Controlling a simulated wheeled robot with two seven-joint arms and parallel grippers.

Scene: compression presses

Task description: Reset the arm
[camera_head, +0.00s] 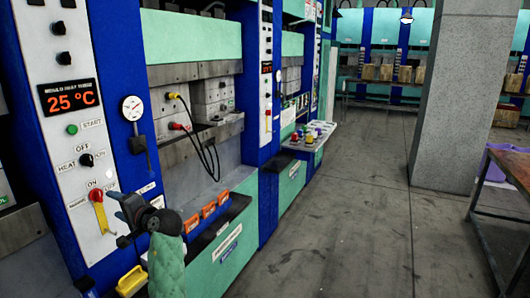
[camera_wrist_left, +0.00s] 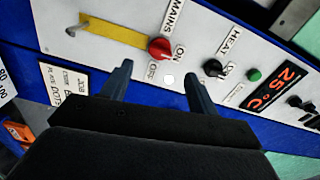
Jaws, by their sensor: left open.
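My left gripper (camera_head: 126,212) is in front of the lower part of the press's white control panel (camera_head: 75,120). In the left wrist view the gripper (camera_wrist_left: 158,80) has its two fingers apart with nothing between them. They point at the panel near the red mains switch (camera_wrist_left: 160,49), which also shows in the head view (camera_head: 96,196) with a yellow tag (camera_head: 102,216). The black heat knob (camera_wrist_left: 212,68) is to the right of that switch in the wrist view. I cannot tell whether a finger touches the panel. My right gripper is not in view.
A pressure gauge (camera_head: 132,108) and a display reading 25 °C (camera_head: 68,97) are on the press. Orange parts (camera_head: 208,210) sit on its lower ledge. A concrete pillar (camera_head: 450,100) and a table (camera_head: 505,170) stand at right. The floor (camera_head: 340,220) between is clear.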

